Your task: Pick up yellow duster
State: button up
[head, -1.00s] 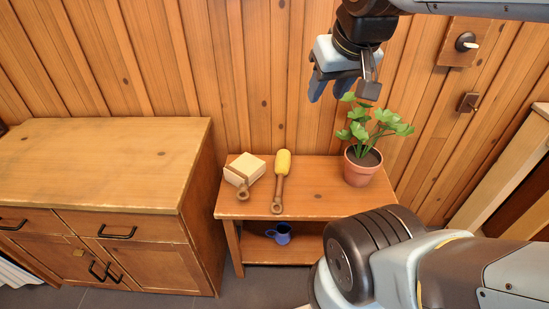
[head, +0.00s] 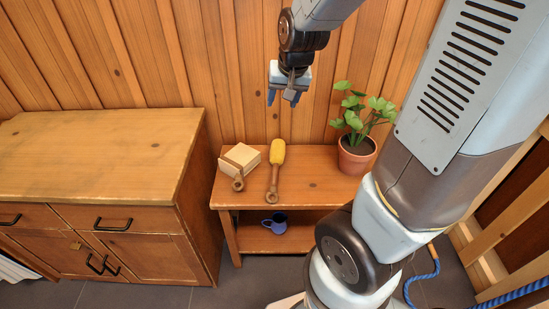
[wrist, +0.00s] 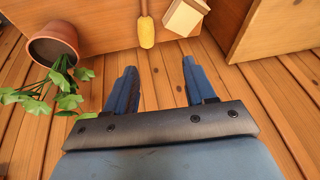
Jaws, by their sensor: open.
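The yellow duster (head: 277,153) lies on top of the small wooden side table (head: 318,185), its yellow head toward the wall and its brown turned handle toward the front. In the wrist view the duster (wrist: 147,32) shows beyond the fingertips, near the middle top. My gripper (head: 283,98) is above the back of the table, close to the wall. Its blue fingers (wrist: 157,75) are apart with nothing between them, and they do not touch the duster.
A pale block-shaped brush (head: 241,158) with a brown handle lies just left of the duster. A potted plant (head: 357,155) stands at the table's right end. A blue mug (head: 275,223) is on the lower shelf. A larger cabinet (head: 90,160) stands to the left.

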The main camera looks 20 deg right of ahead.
jog(key=w+a+f+m+h, duration=0.1)
jog(key=w+f, duration=0.4)
jog(key=f, duration=0.6)
jog(key=m+h, duration=0.1)
jog(key=h, duration=0.1)
send_near(275, 166)
jog(key=shift+x, duration=4.9)
grip_shut()
